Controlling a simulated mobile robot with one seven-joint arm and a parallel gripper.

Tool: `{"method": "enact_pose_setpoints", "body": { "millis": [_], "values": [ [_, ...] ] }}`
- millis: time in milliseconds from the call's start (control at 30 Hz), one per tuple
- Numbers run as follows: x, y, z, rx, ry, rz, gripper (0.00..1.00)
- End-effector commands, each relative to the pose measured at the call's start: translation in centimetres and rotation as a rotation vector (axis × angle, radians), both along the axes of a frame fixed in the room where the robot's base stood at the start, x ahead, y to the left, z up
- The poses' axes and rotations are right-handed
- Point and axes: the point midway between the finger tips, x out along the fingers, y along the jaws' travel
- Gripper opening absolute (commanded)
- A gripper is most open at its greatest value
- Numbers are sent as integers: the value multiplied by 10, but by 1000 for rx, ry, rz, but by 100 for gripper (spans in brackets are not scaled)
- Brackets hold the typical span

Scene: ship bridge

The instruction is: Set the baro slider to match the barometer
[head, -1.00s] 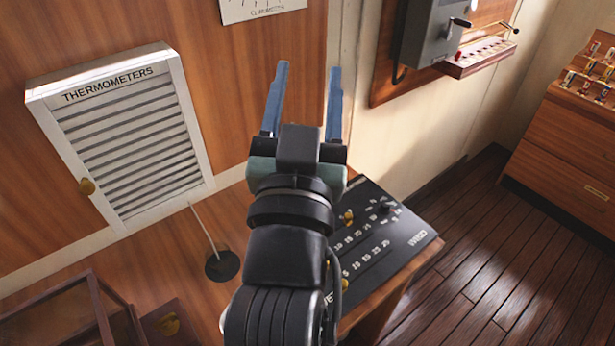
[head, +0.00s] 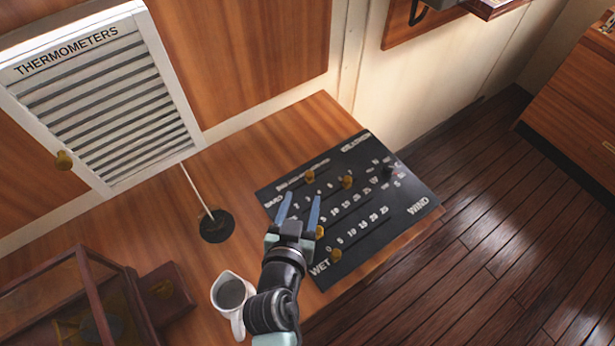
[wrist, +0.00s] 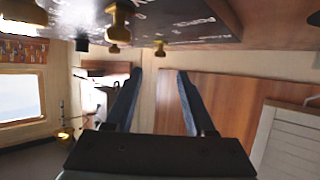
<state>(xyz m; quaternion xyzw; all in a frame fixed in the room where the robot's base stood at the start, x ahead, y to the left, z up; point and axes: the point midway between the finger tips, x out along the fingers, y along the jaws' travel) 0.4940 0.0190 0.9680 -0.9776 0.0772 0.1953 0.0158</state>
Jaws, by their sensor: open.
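The black slider panel (head: 408,207) lies on the wooden desk in the head view, with several brass knobs on its scales. A label at its left end seems to read BARO; the brass knob (head: 308,177) near the panel's far edge looks closest to that row, but I cannot be sure. My gripper (head: 301,197) is open and empty, over the panel's left part in the picture. Its blue fingers hide some of the markings. In the wrist view, the panel (wrist: 195,18) appears upside down along the top, with brass knobs beyond the fingers. No barometer is in view.
A white jug (head: 232,292) stands left of my arm. A thin rod on a black disc (head: 216,226) and a wood-framed case (head: 92,290) are farther left. The white THERMOMETERS louvred box (head: 105,95) is on the wall. Open floor lies right of the desk.

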Motion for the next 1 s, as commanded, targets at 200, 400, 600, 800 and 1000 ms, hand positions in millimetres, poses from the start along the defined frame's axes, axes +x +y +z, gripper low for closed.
{"method": "enact_pose_setpoints", "body": {
  "millis": [200,400,600,800,1000],
  "values": [
    [35,-5,-12,-1,-2,0,55],
    [58,-9,-23,0,-1,0,55],
    [68,-11,-28,-1,-2,0,55],
    [70,-11,-29,0,-2,0,55],
    [70,-11,-29,0,-1,0,40]
  ]
}}
